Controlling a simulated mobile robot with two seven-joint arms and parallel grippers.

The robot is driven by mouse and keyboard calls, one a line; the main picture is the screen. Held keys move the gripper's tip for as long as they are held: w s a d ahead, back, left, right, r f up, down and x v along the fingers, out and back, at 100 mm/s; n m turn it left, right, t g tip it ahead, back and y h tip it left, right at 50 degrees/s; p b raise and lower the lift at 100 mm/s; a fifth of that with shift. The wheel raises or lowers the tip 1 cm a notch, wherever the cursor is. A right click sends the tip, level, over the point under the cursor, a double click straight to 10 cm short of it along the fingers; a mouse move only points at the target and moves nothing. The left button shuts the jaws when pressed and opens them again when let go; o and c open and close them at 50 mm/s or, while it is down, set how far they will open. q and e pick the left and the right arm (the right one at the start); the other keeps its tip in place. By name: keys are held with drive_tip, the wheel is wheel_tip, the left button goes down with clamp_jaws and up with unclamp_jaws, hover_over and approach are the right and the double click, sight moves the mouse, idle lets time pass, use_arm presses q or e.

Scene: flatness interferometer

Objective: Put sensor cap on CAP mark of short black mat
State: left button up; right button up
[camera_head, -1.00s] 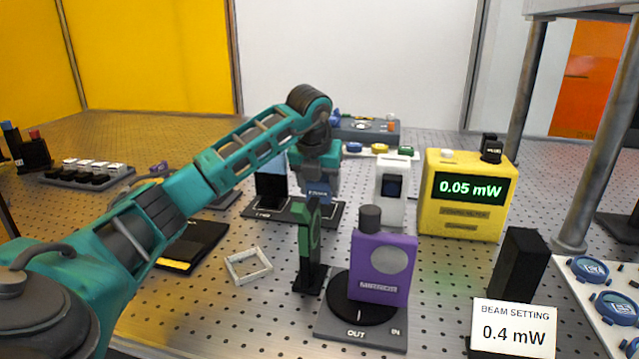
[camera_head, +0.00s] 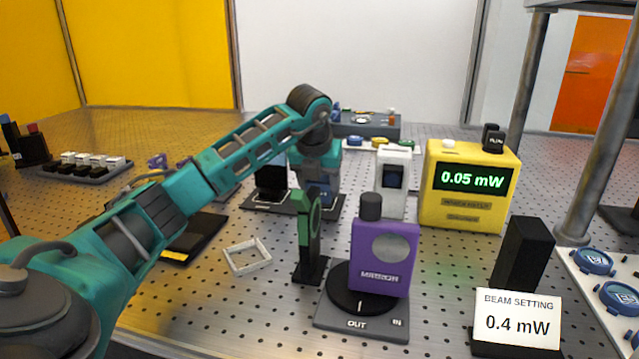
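My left gripper (camera_head: 319,184) points down over the middle of the table. Its fingertips are partly behind the green stand, so its opening is not clear. Another black mat (camera_head: 206,232) with a yellow edge lies to the left, partly behind my arm. I cannot read a CAP mark or surely identify the sensor cap. My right gripper is not in view.
A green stand (camera_head: 307,228) and a purple mirror (camera_head: 383,262) on a turntable stand in front of the gripper. A white device (camera_head: 393,207) and a yellow meter (camera_head: 463,207) reading 0.05 mW stand right. An empty white frame (camera_head: 247,256) lies left of the green stand.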

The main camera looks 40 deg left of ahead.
use_arm(q)
drive_tip(key=shift+f, duration=0.2)
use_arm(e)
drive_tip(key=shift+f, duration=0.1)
use_arm(q)
drive_tip(key=o, duration=1.1)
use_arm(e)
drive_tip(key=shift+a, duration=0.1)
use_arm(q)
drive_tip(key=shift+r+p, duration=0.8)
drive_tip(key=shift+r, duration=0.35)
drive_tip(key=shift+r+p, duration=0.5)
drive_tip(key=shift+p, duration=0.2)
drive_tip(key=shift+r+p, duration=0.9)
drive_tip(key=shift+r, duration=0.1)
drive_tip(key=shift+r+p, duration=0.8)
drive_tip(key=shift+r, duration=0.1)
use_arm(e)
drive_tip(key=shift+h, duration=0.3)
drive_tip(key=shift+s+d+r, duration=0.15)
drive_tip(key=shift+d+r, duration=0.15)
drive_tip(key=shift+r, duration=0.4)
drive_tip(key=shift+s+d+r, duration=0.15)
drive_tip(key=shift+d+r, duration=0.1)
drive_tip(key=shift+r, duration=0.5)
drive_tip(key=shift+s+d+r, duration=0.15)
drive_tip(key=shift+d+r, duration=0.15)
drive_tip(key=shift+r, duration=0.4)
